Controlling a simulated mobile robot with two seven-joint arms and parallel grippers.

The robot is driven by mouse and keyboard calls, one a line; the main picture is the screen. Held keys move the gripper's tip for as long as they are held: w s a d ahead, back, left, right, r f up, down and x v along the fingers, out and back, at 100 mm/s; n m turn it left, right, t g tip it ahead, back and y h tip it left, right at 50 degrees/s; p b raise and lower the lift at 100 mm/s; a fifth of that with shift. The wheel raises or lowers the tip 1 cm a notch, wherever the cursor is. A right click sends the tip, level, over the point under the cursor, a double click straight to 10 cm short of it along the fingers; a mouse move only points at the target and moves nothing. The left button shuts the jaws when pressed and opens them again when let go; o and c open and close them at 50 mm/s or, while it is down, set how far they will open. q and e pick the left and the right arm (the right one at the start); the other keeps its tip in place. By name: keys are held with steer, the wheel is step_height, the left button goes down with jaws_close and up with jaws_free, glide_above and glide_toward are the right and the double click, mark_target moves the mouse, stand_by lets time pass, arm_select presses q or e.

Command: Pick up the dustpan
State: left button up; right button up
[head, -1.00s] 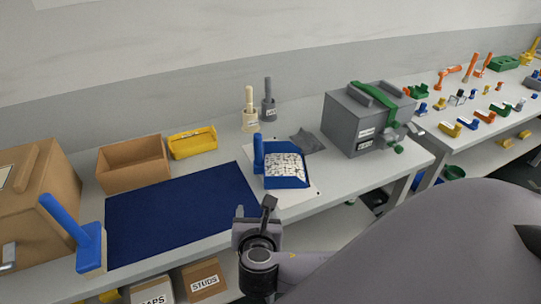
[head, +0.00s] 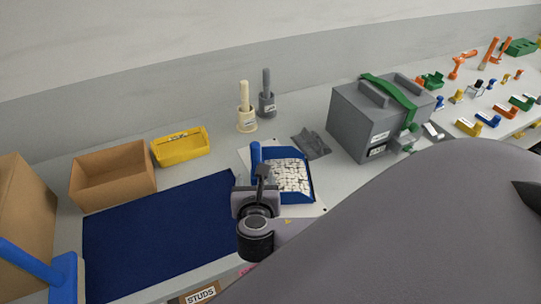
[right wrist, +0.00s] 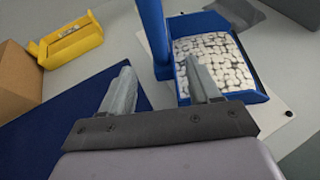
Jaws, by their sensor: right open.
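The blue dustpan (head: 309,190) lies on a white sheet on the bench, filled with small white pieces. Its blue handle (head: 255,153) sticks up at the pan's left side. In the right wrist view the dustpan (right wrist: 248,94) is at the upper right and its handle (right wrist: 152,35) is at the top middle. My right gripper (head: 264,178) is open and empty, and overlaps the pan's left edge in the head view. In the right wrist view its fingers (right wrist: 161,86) are spread, with the handle beyond them. My left gripper is not in view.
A dark blue mat (head: 150,240) covers the bench at left. A cardboard box (head: 112,180), yellow bin (head: 180,147), two handled pots (head: 246,122) and a grey case (head: 362,118) stand behind. A blue-handled tool (head: 62,275) is at lower left.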

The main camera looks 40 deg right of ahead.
steer(key=x, duration=0.5)
steer(key=shift+w+d+f, duration=0.1)
steer(key=shift+w+d, duration=0.15)
steer(key=shift+d, duration=0.15)
jaws_close()
